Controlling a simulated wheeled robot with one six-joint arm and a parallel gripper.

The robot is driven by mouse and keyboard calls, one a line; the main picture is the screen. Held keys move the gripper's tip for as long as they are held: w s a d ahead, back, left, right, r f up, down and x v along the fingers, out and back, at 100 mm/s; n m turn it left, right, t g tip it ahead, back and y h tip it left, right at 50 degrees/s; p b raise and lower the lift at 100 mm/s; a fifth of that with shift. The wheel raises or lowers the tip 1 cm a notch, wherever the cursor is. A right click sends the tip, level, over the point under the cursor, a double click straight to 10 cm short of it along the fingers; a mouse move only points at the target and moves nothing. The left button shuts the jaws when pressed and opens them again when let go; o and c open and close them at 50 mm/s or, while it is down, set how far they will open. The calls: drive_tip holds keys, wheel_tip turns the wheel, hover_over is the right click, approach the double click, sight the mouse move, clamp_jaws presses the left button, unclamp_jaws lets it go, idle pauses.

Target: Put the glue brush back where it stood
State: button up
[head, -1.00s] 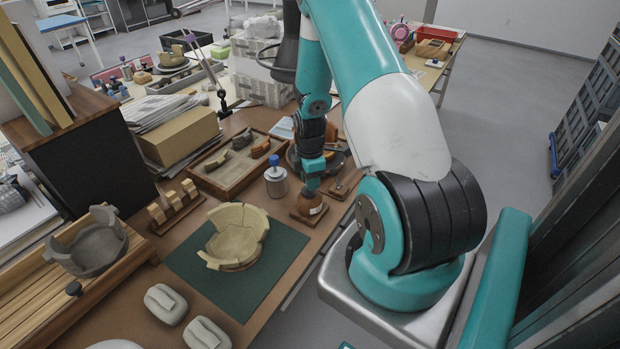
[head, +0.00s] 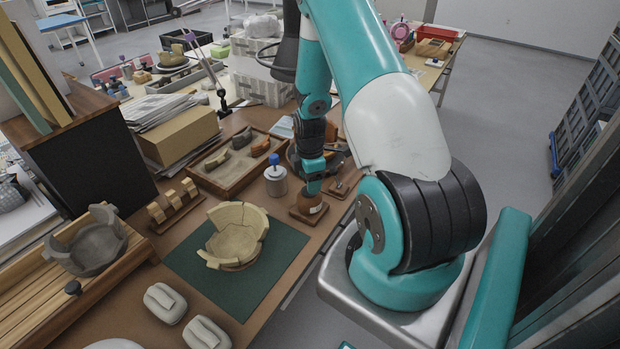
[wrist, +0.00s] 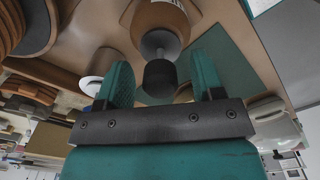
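A brown glue bottle (head: 311,206) with a pale label stands on a small wooden base at the table's right edge. In the wrist view the bottle (wrist: 160,18) shows with a grey metal neck. The glue brush's dark knob (wrist: 160,78) sits in line with that neck; its bristles are hidden. My gripper (wrist: 161,82) has its two teal fingers on either side of the knob, with a visible gap on both sides. In the head view my gripper (head: 313,186) is right above the bottle, and the knob is hidden there.
A grey jar with a blue lid (head: 276,181) stands close left of my gripper. A wooden tray (head: 208,180) of sherds lies behind it. A partly rebuilt bowl (head: 236,238) sits on a green mat (head: 285,257) in front. A round stand (head: 335,160) is behind my gripper.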

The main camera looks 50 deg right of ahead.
wheel_tip(320, 180, up, 17)
drive_tip(key=b, duration=0.2)
drive_tip(key=shift+r, duration=0.2)
idle(0.5)
drive_tip(key=a+r+m+t+y, duration=0.1)
drive_tip(key=a+r, duration=0.3)
drive_tip(key=a, duration=0.7)
drive_tip(key=a+r+m+y, duration=0.1)
drive_tip(key=a+r, duration=0.3)
drive_tip(key=a, duration=0.8)
drive_tip(key=s+a+r+m+g+y, duration=0.1)
drive_tip(key=s+a+r, duration=0.3)
drive_tip(key=s+a, duration=1.1)
drive_tip(key=shift+a+m+y, duration=0.25)
drive_tip(key=shift+m+y, duration=0.35)
drive_tip(key=shift+d, duration=0.1)
